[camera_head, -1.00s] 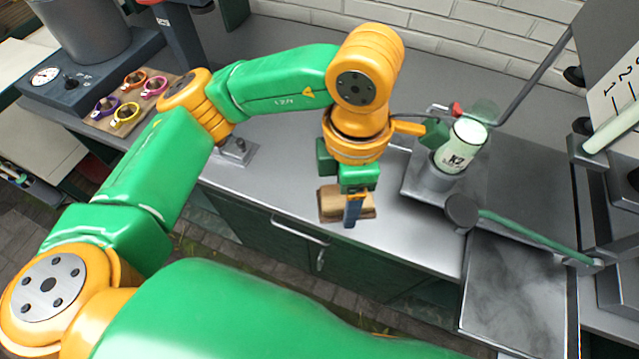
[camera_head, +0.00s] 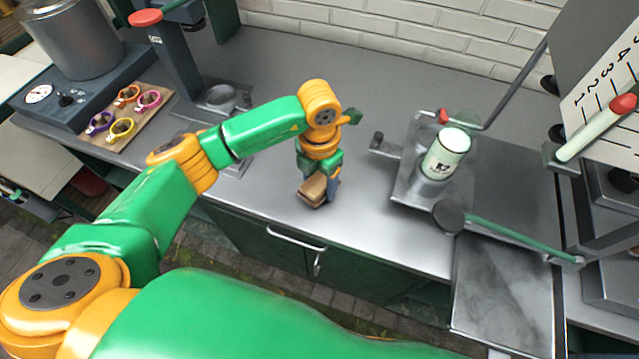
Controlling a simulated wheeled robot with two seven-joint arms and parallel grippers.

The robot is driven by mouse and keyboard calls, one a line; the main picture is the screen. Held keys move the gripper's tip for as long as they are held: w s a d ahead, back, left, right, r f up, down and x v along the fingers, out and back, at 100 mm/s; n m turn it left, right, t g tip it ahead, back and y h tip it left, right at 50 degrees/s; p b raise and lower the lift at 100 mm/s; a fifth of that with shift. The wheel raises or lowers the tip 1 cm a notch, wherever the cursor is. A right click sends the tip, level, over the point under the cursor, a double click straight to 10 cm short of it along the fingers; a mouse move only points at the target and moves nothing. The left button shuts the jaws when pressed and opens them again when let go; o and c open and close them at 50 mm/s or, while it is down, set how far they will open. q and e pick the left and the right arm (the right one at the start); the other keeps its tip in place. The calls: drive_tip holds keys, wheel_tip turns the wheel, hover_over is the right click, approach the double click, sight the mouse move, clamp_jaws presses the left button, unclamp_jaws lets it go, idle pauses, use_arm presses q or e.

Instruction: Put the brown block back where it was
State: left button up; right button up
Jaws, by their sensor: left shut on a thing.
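The brown block (camera_head: 312,190) is a small tan-brown piece, seen near the middle of the view over the front part of the grey counter. My left gripper (camera_head: 318,186) points down and is shut on the block, with a finger showing on its right side. The block looks tilted. I cannot tell whether it touches the counter or hangs just above it. The gripper partly hides the block's top. My right gripper is not in view.
A white-green jar (camera_head: 446,154) stands in a metal fixture on the right. A wooden board (camera_head: 133,120) with several coloured rings lies on the left beside a gauge unit (camera_head: 60,98). The counter (camera_head: 365,205) is bare around the block, and its front edge is close.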

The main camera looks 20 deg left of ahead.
sight(319, 190)
use_arm(q)
wheel_tip(319, 190, down, 3)
drive_tip(key=shift+s+r, duration=0.1)
drive_tip(key=shift+r, duration=0.1)
drive_tip(key=shift+f, duration=0.1)
drive_tip(key=shift+f, duration=0.2)
drive_tip(key=o, duration=1.3)
drive_tip(key=shift+r, duration=0.1)
